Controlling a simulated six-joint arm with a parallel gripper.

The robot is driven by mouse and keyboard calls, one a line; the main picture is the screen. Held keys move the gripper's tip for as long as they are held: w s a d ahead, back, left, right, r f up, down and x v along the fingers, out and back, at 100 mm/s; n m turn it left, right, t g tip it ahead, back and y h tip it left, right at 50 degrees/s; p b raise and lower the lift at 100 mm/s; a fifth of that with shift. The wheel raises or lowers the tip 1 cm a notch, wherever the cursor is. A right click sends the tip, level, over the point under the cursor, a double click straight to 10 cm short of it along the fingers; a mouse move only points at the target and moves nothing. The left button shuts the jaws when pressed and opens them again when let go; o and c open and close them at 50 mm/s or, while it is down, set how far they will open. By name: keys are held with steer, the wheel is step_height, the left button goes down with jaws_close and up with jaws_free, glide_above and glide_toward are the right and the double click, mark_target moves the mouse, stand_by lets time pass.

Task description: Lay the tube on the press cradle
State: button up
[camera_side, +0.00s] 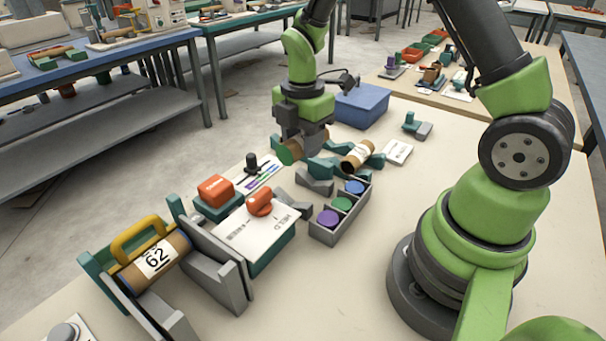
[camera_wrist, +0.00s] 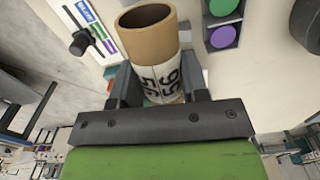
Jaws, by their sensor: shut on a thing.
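A grey and teal V-shaped cradle (camera_side: 314,181) is just below and right of the held tube. I cannot tell for sure which fixture is the press cradle. Another labelled tube (camera_side: 357,155) rests on teal supports at right.
A large fixture (camera_side: 225,270) at front left holds a tube marked 62 (camera_side: 155,258) beneath a yellow handle (camera_side: 138,237). A plate with an orange knob (camera_side: 260,203), a slider panel (camera_side: 258,172), a tray of coloured discs (camera_side: 341,209) and a blue box (camera_side: 361,105) stand nearby.

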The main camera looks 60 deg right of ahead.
steer(key=m, duration=0.3)
steer(key=shift+r+m, duration=0.15)
steer(key=shift+m, duration=0.25)
steer(key=m, duration=0.5)
steer(key=shift+d+r, duration=0.1)
steer(key=m, duration=0.7)
steer(key=shift+r, duration=0.1)
steer(key=m, duration=0.5)
steer(key=shift+d+r, duration=0.1)
steer(key=m, duration=0.4)
steer(key=shift+r+m, duration=0.1)
steer(key=shift+m, duration=0.3)
steer(key=m, duration=0.4)
steer(key=shift+d+r, duration=0.1)
steer(key=m, duration=0.4)
steer(key=shift+m, duration=0.5)
step_height(320, 180, down, 10)
steer(key=shift+r, duration=0.1)
